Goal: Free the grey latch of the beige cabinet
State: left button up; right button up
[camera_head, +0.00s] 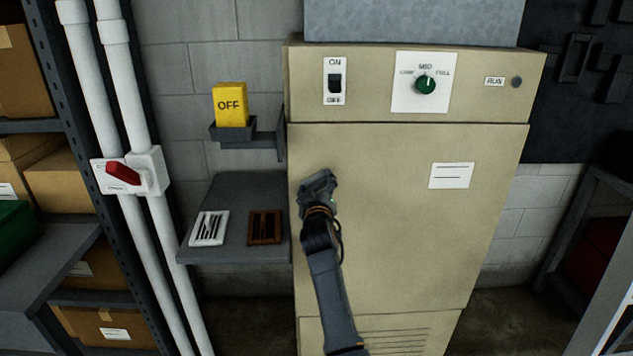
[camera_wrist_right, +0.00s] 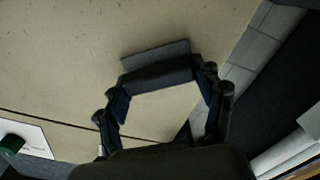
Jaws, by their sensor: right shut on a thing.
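The beige cabinet (camera_head: 420,220) stands in the middle of the head view, its large door panel closed. My right gripper (camera_head: 318,188) is at the left edge of this door, at about mid-height. In the right wrist view the fingers (camera_wrist_right: 160,74) are closed against a flat grey bar, the grey latch (camera_wrist_right: 154,54), which lies along the beige door (camera_wrist_right: 70,60). In the head view the gripper hides the latch. How the fingers sit on it is partly hidden. My left gripper is out of view.
A grey shelf (camera_head: 225,190) left of the cabinet holds a white slatted plate (camera_head: 209,228) and a brown one (camera_head: 264,227). A yellow OFF block (camera_head: 230,105) sits on a small bracket above. A red-handled switch (camera_head: 123,173) is on the white pipes.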

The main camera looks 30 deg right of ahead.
jog(key=n+p, duration=0.1)
jog(key=n, duration=0.4)
jog(key=shift+n+p, duration=0.4)
jog(key=n+p, duration=0.2)
jog(key=n, duration=0.3)
jog(key=shift+f, duration=0.1)
jog(key=o, duration=1.1)
jog(key=shift+w+d, duration=0.1)
jog(key=shift+o, duration=0.3)
jog(key=shift+f, duration=0.15)
